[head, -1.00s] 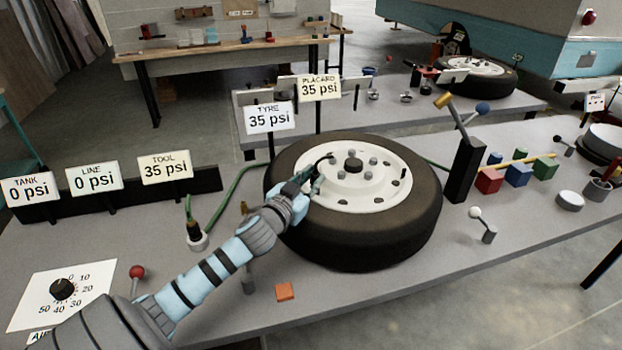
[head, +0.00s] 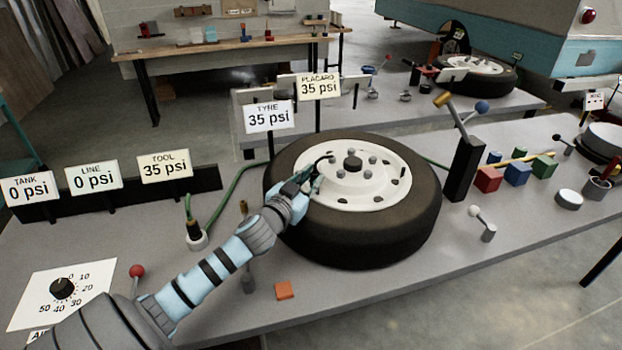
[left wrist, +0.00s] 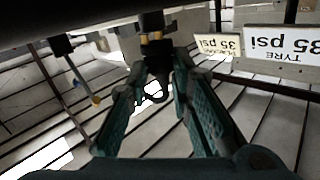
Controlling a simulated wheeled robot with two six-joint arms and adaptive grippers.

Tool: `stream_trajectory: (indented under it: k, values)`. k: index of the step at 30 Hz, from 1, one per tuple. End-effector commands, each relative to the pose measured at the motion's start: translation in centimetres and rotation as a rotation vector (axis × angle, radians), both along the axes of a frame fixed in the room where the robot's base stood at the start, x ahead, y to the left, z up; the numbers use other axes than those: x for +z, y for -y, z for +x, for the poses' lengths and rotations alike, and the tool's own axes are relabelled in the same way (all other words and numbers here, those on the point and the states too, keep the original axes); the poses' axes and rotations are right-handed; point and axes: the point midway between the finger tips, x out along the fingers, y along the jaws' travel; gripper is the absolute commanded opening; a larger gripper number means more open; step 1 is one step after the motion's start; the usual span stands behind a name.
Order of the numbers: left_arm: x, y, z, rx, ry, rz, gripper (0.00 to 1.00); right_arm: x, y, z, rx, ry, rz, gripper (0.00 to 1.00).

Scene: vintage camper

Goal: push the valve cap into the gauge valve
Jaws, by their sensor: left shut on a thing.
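The tyre (head: 385,232) lies flat on the bench with its white wheel (head: 345,200) facing up. A thin black curved stem (head: 322,159) rises at the wheel's left side, by my fingers. My left gripper (head: 312,180) reaches over the tyre's left edge to this spot. In the left wrist view its green fingers (left wrist: 157,84) close on a small dark piece (left wrist: 156,60), which looks like the valve cap. A brass-coloured band (left wrist: 151,36) shows just beyond it. Whether the cap touches or sits in the gauge valve is hidden. My right gripper is out of view.
Signs for tyre (head: 269,117) and placard (head: 318,87) stand behind the tyre, both reading 35 psi. A black post with a lever (head: 464,170) stands to its right, near coloured blocks (head: 518,173). A green hose (head: 236,190) runs at left. The bench front is mostly clear.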

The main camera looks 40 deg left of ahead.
Motion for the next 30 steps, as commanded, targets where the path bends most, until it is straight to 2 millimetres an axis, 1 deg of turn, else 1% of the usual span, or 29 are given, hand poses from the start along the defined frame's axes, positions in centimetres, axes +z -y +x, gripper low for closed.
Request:
stream_trajectory:
  k: [15,16,19,20,30]
  values:
    - [-1.14,0.01,0.00,0.000,0.000,0.000,0.00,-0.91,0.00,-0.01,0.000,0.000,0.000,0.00]
    - [-1.07,0.01,0.00,0.000,0.000,0.000,0.25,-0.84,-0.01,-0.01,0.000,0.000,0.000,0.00]
    - [-1.04,0.01,0.00,0.000,0.000,0.000,0.41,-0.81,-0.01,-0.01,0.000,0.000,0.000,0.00]
    - [-1.03,0.01,0.00,0.000,0.000,0.000,0.43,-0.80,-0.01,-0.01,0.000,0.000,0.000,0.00]
    - [-1.08,0.01,-0.28,0.000,-0.002,0.003,0.43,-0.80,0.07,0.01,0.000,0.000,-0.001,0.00]
